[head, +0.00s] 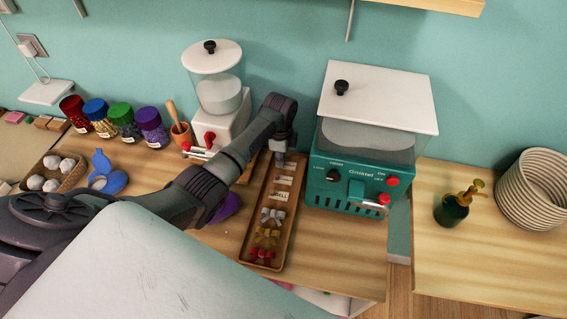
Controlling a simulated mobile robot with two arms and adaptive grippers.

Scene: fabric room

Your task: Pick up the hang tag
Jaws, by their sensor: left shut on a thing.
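My left arm reaches in from the left, and its gripper (281,160) points down over the far end of a long wooden tray (245,240). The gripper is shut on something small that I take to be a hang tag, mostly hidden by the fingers. Two pale tags show in the tray just in front of the gripper: one hang tag (284,181) and another hang tag with dark print (280,196). My right gripper is out of view.
In the tray are a white bow (273,216), a yellow bow (267,236) and a red bow (262,257). A teal machine (345,186) stands close right of the tray. A white-lidded dispenser (218,92) and an orange cup (181,135) stand behind my arm.

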